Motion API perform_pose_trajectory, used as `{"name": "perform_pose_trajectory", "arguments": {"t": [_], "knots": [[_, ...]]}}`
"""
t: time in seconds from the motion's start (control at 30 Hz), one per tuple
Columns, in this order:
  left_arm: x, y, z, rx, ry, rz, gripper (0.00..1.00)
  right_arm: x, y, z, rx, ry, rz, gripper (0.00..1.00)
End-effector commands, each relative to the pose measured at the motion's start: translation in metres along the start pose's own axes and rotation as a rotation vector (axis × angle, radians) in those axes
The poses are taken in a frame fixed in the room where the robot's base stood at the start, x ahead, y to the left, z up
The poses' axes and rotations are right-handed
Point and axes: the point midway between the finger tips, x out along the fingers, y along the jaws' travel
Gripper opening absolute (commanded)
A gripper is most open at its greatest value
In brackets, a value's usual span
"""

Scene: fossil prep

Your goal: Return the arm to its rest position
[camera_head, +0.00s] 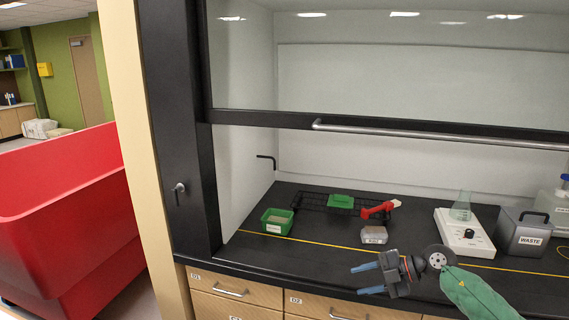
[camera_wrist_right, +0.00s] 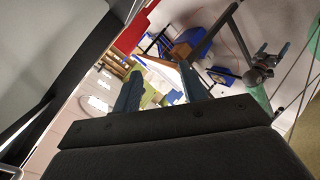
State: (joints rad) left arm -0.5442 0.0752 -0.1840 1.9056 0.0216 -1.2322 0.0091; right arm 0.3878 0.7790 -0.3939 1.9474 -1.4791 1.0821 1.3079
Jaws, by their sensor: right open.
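My right gripper (camera_head: 357,280) is in front of the fume hood, near the front edge of the black worktop (camera_head: 330,262). Its two blue fingers point left in the head view and are apart, with nothing between them. The open fingers also show in the right wrist view (camera_wrist_right: 163,92), against a tilted view of the room. My right arm comes in from the lower right in a green sleeve. My left gripper does not show in the head view.
On the worktop are a green bin (camera_head: 277,222), a black rack (camera_head: 310,201), a red-handled tool (camera_head: 378,210), a small labelled container (camera_head: 374,236), a white hotplate (camera_head: 462,236) with a flask (camera_head: 461,207), and a grey waste box (camera_head: 523,235). The raised sash (camera_head: 450,132) hangs above.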

Motion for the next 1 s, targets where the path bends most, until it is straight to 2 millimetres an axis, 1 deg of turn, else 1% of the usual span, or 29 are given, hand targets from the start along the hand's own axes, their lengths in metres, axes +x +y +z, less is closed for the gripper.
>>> {"name": "perform_pose_trajectory", "arguments": {"t": [0.03,0.1,0.17,0.27,0.37,0.43,0.53,0.57,0.67,0.7,0.77,0.8,0.87,0.9,0.97,1.0], "knots": [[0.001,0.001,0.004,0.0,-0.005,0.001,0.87,0.016,-0.002,-0.007,0.019,0.048,0.095,0.42],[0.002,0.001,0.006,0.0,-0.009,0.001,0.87,0.031,0.0,-0.013,0.045,0.093,0.234,0.42],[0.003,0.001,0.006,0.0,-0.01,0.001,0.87,0.041,0.001,-0.015,0.079,0.116,0.354,0.42],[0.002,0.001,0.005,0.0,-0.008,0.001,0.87,0.051,-0.001,-0.011,0.154,0.12,0.547,0.42],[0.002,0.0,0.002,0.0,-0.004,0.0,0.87,0.057,-0.011,0.0,0.253,0.084,0.725,0.42],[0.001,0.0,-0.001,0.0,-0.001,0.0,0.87,0.059,-0.024,0.013,0.335,0.034,0.837,0.42],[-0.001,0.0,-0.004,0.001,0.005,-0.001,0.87,0.063,-0.052,0.034,0.47,-0.066,0.971,0.42],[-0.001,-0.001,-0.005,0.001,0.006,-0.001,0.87,0.064,-0.064,0.041,0.515,-0.102,1.003,0.42],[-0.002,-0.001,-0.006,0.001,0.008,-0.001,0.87,0.07,-0.108,0.063,0.672,-0.24,1.086,0.42],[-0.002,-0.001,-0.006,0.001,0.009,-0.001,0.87,0.073,-0.13,0.071,0.739,-0.302,1.107,0.42],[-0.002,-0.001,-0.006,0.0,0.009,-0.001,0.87,0.079,-0.166,0.081,0.842,-0.398,1.122,0.42],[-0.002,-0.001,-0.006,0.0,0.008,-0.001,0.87,0.083,-0.193,0.086,0.912,-0.465,1.121,0.42],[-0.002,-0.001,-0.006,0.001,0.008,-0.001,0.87,0.091,-0.234,0.09,1.02,-0.567,1.106,0.42],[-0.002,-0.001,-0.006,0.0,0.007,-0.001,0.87,0.097,-0.264,0.091,1.094,-0.636,1.084,0.42],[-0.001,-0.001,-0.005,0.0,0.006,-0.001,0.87,0.107,-0.309,0.087,1.201,-0.735,1.035,0.42],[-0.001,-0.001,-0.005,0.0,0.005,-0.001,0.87,0.113,-0.339,0.083,1.269,-0.796,0.994,0.42]]}}
